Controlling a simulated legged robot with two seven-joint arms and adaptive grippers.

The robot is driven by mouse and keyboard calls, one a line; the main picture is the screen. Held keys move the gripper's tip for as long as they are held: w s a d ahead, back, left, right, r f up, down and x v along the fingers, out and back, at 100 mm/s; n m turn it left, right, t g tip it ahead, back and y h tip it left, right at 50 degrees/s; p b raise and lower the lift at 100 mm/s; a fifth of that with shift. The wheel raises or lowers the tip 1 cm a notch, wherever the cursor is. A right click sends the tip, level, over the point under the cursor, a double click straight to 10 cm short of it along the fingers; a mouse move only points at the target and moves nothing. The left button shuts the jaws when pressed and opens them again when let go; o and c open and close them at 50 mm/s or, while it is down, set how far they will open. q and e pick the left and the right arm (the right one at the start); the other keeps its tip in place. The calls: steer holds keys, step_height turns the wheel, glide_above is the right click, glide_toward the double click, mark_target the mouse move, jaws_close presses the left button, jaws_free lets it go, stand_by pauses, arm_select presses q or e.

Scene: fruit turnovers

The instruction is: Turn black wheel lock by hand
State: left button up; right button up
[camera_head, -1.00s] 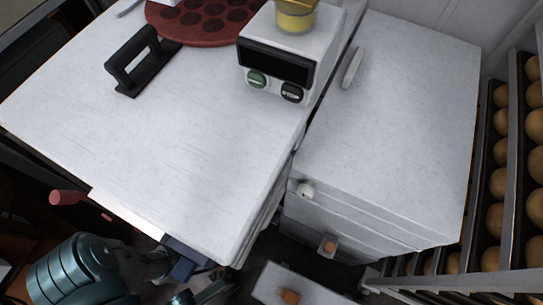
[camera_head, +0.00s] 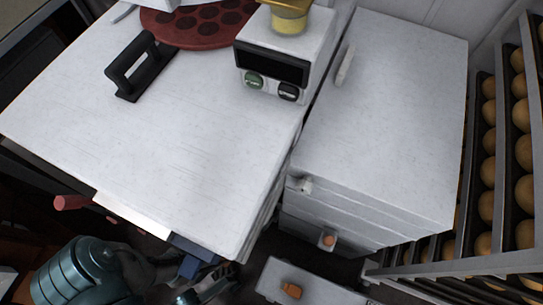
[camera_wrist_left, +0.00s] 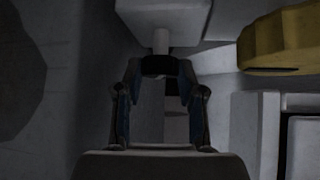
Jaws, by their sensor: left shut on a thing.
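My left gripper (camera_head: 208,287) is low in the head view, below the front edge of the white worktop, partly cut off by the frame's bottom. In the left wrist view its fingers (camera_wrist_left: 160,72) close around a small black part (camera_wrist_left: 158,67), which looks like the black wheel lock. The part sits at the lower end of a pale post (camera_wrist_left: 161,40) under a light block. The fingers hide much of its shape. In the head view I cannot make out the lock. My right gripper is in neither view.
The white worktop (camera_head: 150,130) carries a black handle (camera_head: 140,66), a dark red disc (camera_head: 205,28) with round hollows and a control box (camera_head: 275,65). A white cabinet (camera_head: 390,120) stands right of it, then racks of round brown items (camera_head: 523,152). A yellow object (camera_wrist_left: 280,40) is near the gripper.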

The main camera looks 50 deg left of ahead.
arm_select(q)
steer(key=o, duration=1.1)
steer(key=shift+o, duration=0.2)
